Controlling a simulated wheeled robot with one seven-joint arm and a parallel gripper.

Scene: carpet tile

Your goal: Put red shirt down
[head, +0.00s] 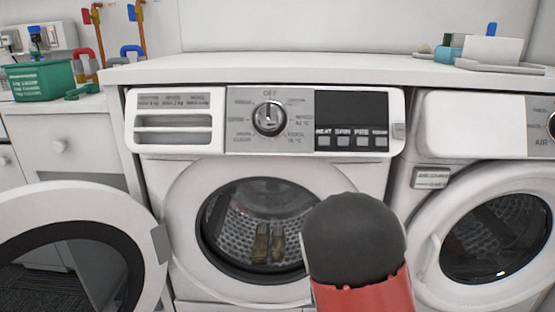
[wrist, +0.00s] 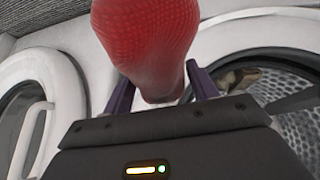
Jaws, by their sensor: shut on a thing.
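The red shirt (wrist: 150,40) shows in the wrist view as a bunched, textured red bundle. My gripper (wrist: 160,88) is shut on it, with a dark purple finger on either side of the cloth. The fingertips are partly hidden by the shirt. The open drum of the middle washing machine (wrist: 285,100) lies to the right behind it. In the head view I cannot make out the shirt or the gripper; a rounded black and red part of my arm covers the lower right of the washer's opening.
The middle washer (head: 270,117) has its door (head: 150,225) swung open to the left. Brown items (head: 268,243) lie in its drum. The right machine (head: 490,220) is closed. A green basket (head: 38,80) stands on the left counter. The countertop (head: 300,69) is mostly clear.

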